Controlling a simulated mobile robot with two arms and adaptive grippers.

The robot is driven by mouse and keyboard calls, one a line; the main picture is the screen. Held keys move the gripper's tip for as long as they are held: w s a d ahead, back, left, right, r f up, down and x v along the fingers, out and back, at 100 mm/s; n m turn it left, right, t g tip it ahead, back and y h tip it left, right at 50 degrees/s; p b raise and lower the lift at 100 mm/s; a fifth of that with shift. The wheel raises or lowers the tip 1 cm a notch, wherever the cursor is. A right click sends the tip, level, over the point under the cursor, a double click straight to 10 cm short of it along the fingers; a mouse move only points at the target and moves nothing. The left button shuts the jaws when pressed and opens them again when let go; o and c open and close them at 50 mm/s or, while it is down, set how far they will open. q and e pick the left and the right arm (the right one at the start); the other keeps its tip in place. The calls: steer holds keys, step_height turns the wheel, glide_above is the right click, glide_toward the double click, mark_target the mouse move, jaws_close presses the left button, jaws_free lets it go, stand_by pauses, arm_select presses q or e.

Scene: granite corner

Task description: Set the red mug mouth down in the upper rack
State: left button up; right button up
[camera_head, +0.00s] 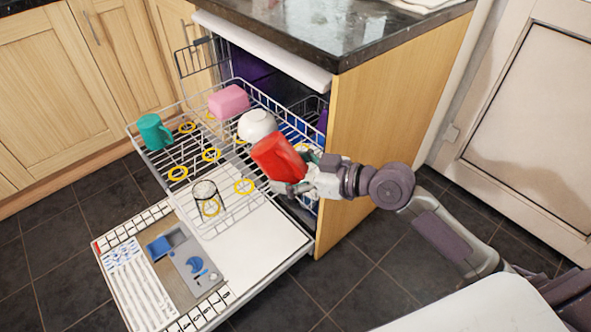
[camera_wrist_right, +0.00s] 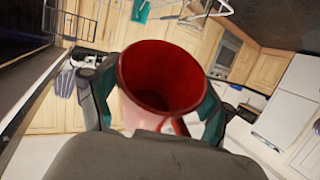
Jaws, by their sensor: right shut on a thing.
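The red mug (camera_head: 276,157) is held tilted above the right part of the pulled-out upper rack (camera_head: 228,166). My right gripper (camera_head: 298,174) is shut on it, reaching in from the right. In the right wrist view, the red mug (camera_wrist_right: 160,78) sits between the teal-padded fingers of my right gripper (camera_wrist_right: 155,100), and its open mouth and empty inside face the camera. In the head view the mouth is not visible. My left gripper is not in view.
On the rack are a teal mug (camera_head: 154,132), a pink block-like container (camera_head: 229,101), a white bowl (camera_head: 257,126) close to the red mug, and a clear glass (camera_head: 205,196). Several yellow rings mark the rack, such as one free ring (camera_head: 243,186). The dishwasher door (camera_head: 262,245) lies open below. A granite counter (camera_head: 345,45) overhangs behind.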

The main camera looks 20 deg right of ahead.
mark_target(271, 169)
steer(key=m+t, duration=0.1)
steer(key=a+m+t+h, duration=0.1)
steer(key=t, duration=0.1)
steer(key=shift+w+a+f, duration=0.1)
steer(key=shift+w, duration=0.3)
steer(key=shift+w+a+f+m+t+h, duration=0.2)
steer(key=shift+w+a+m+t+h, duration=0.25)
steer(key=shift+m+t+h, duration=0.3)
steer(key=shift+w+a+f+m+t+h, duration=0.15)
steer(key=shift+w+a+m+t+h, duration=0.3)
steer(key=shift+m+t+h, duration=0.25)
